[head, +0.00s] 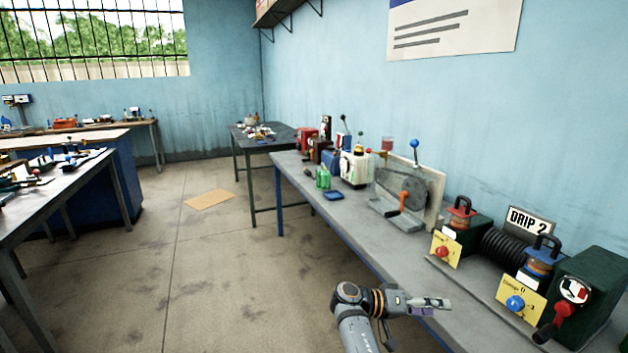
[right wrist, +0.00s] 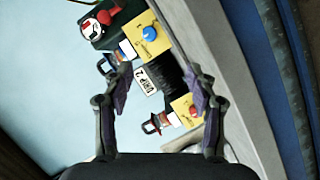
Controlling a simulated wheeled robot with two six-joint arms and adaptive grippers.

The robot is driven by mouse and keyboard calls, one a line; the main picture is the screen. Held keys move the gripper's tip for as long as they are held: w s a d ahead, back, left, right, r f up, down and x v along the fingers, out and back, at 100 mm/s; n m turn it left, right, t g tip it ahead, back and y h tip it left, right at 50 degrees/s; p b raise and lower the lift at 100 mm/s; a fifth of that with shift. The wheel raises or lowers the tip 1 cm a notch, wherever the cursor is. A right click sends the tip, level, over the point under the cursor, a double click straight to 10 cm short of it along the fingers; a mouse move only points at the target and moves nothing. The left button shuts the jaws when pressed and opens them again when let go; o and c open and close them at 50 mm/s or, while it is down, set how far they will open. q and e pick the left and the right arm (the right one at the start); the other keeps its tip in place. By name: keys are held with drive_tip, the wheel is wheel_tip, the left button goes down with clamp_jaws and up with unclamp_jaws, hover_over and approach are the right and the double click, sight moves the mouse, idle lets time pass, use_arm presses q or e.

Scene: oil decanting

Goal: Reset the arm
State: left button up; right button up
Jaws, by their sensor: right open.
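My right gripper (head: 428,304) is in the head view at the bottom, by the near edge of the long grey workbench (head: 345,222). In the right wrist view its two fingers (right wrist: 163,98) are spread wide with nothing between them touching. Beyond the fingers are the yellow-fronted devices, the black ribbed coil and the DRIP 2 sign, all apart from the gripper. My left gripper does not show in either view.
On the bench stand a green device with a red knob (head: 590,295), a yellow panel with a blue knob (head: 517,303), a DRIP 2 sign (head: 530,222) and a ribbed black coil (head: 503,250). A grey stand (head: 401,195) is farther back. Open floor (head: 240,270) lies left of the bench.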

wheel_tip(320, 180, down, 7)
drive_tip(key=shift+r+n+t+y+p, duration=0.1)
drive_tip(key=shift+n+t+y+p, duration=0.25)
drive_tip(key=shift+n+t+y, duration=0.6)
drive_tip(key=s+a+f+n+y+p, duration=0.1)
drive_tip(key=s+f+n+y, duration=0.35)
drive_tip(key=f, duration=0.95)
drive_tip(key=s+a+f+n+y+p, duration=0.1)
drive_tip(key=s+f+n+y+p, duration=0.1)
drive_tip(key=s+f, duration=0.85)
drive_tip(key=s+a+f+g+y+p, duration=0.1)
drive_tip(key=s+f+y, duration=0.2)
drive_tip(key=s+f, duration=0.75)
use_arm(q)
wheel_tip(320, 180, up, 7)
drive_tip(key=p, duration=0.2)
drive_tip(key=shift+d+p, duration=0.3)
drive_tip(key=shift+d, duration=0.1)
use_arm(e)
drive_tip(key=s+f+m+y, duration=0.1)
drive_tip(key=s+f, duration=0.2)
drive_tip(key=s, duration=0.9)
drive_tip(key=s+d+f+m+y, duration=0.1)
drive_tip(key=s+f, duration=0.3)
drive_tip(key=s, duration=0.8)
drive_tip(key=shift+d+f+y, duration=0.2)
drive_tip(key=shift+f+y, duration=0.05)
drive_tip(key=shift+y, duration=0.45)
drive_tip(key=shift+g, duration=0.25)
